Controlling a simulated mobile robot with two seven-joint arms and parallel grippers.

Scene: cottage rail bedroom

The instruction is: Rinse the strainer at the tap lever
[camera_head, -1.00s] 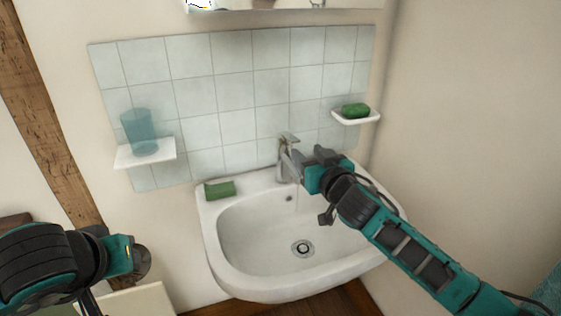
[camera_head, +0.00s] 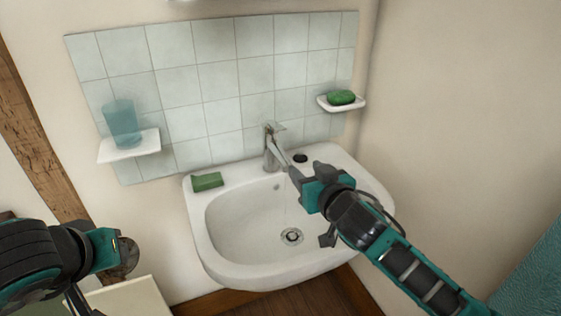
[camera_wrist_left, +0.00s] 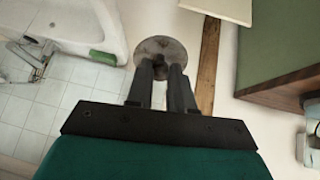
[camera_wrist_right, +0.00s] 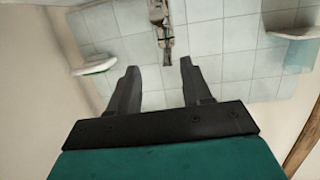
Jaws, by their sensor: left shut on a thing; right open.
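The tap (camera_head: 270,148) with its lever (camera_head: 275,127) on top stands at the back of the white basin (camera_head: 215,255). A faint thin line, perhaps water, hangs below its spout. It also shows in the right wrist view (camera_wrist_right: 163,35), ahead of my open, empty right gripper (camera_head: 296,172), whose fingers are just right of the spout in the head view. My left gripper (camera_wrist_left: 160,68) is shut on the strainer, a round grey disc (camera_wrist_left: 162,48), left of the basin. In the head view the strainer (camera_head: 130,254) is partly hidden by the gripper.
A green block (camera_head: 207,181) lies on the basin's left rim. Wall shelves hold a blue cup (camera_head: 122,124) and green soap (camera_head: 341,97). The bowl around the drain (camera_head: 291,236) is clear.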

